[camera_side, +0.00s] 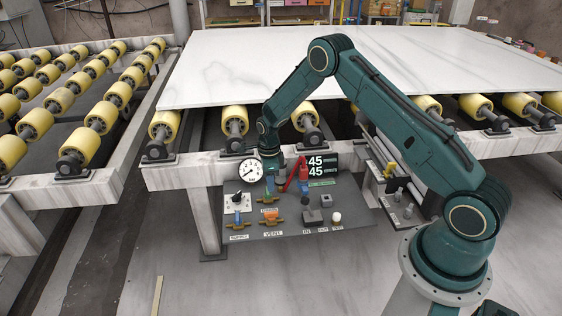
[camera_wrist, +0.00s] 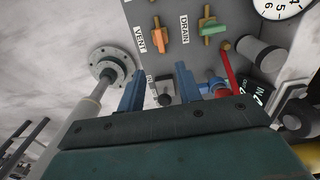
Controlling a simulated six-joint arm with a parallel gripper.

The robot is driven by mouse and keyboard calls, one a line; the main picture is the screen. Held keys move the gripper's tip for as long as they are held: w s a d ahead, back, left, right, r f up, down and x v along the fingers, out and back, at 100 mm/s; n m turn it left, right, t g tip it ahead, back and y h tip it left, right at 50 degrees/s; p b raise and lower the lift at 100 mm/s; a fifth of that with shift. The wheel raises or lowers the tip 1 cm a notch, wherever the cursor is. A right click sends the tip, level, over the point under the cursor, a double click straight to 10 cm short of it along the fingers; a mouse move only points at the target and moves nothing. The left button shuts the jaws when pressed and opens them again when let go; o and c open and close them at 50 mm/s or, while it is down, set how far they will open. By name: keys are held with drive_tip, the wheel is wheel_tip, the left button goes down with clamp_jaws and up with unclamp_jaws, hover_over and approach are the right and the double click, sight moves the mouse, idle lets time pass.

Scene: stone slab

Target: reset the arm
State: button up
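My gripper (camera_side: 269,178) hangs from my dark green arm over the back part of a grey control panel (camera_side: 300,228). In the wrist view its two blue fingers (camera_wrist: 159,78) stand apart with nothing held between them. A red lever (camera_side: 298,174) is close to the right of the gripper; it also shows in the wrist view (camera_wrist: 228,72). I cannot tell whether the gripper touches anything on the panel. A valve with an orange handle labelled VENT (camera_wrist: 159,36) and one with a green handle labelled DRAIN (camera_wrist: 213,29) lie beyond the fingers.
A round gauge (camera_side: 250,171) and a display reading 45 (camera_side: 319,165) stand at the panel's back. A dark knob box (camera_side: 312,214) and a pale button (camera_side: 337,217) sit at right. A large stone slab (camera_side: 230,65) rests on yellow rollers (camera_side: 235,120) behind.

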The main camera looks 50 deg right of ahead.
drive_tip(key=s+a+r+n+t, duration=0.1)
drive_tip(key=s+a+r+n, duration=0.2)
drive_tip(key=r, duration=0.7)
drive_tip(key=s+a+r+n+t, duration=0.1)
drive_tip(key=s+r+n, duration=0.3)
drive_tip(key=r, duration=0.5)
drive_tip(key=s+a+r+n+t, duration=0.15)
drive_tip(key=r+n, duration=0.35)
drive_tip(key=r, duration=0.5)
drive_tip(key=s+a+r+n, duration=0.2)
drive_tip(key=s+n, duration=0.3)
drive_tip(key=s, duration=0.3)
drive_tip(key=s+a+r+n+t, duration=0.1)
drive_tip(key=s+r+n, duration=0.2)
drive_tip(key=s, duration=0.6)
drive_tip(key=s+a+r+n+t, duration=0.1)
drive_tip(key=s+a+r+n, duration=0.1)
drive_tip(key=s+n, duration=0.4)
drive_tip(key=s+r, duration=0.1)
drive_tip(key=s, duration=0.2)
drive_tip(key=shift+a+n, duration=0.35)
drive_tip(key=shift+n, duration=0.05)
